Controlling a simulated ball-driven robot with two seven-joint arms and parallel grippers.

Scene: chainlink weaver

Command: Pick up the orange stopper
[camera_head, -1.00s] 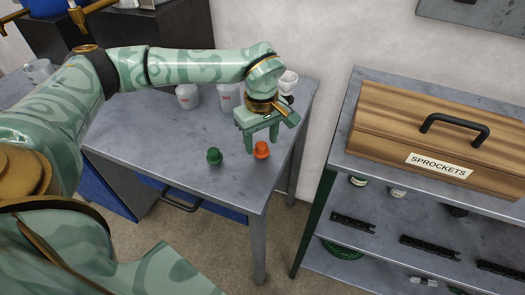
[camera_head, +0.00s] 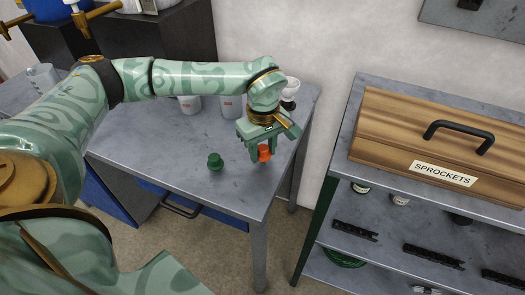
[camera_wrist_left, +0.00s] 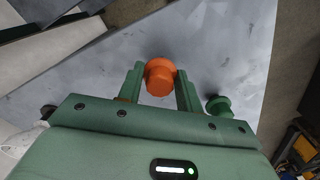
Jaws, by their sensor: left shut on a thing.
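The orange stopper (camera_head: 264,153) is at the front right of the grey metal table (camera_head: 190,165). My left gripper (camera_head: 263,156) points down over it, with a finger on each side, and is shut on it. In the left wrist view the orange stopper (camera_wrist_left: 160,76) sits between the two green fingers (camera_wrist_left: 160,85). I cannot tell whether the stopper is clear of the tabletop. A green stopper (camera_head: 215,161) stands on the table to the left of the gripper, apart from it. My right gripper is not in view.
White cups (camera_head: 232,106) stand at the back of the table, partly behind my left arm. A small white bowl-like thing (camera_head: 290,88) is behind the gripper. A shelf unit with a wooden SPROCKETS box (camera_head: 440,140) stands to the right, across a gap. The table's front left is clear.

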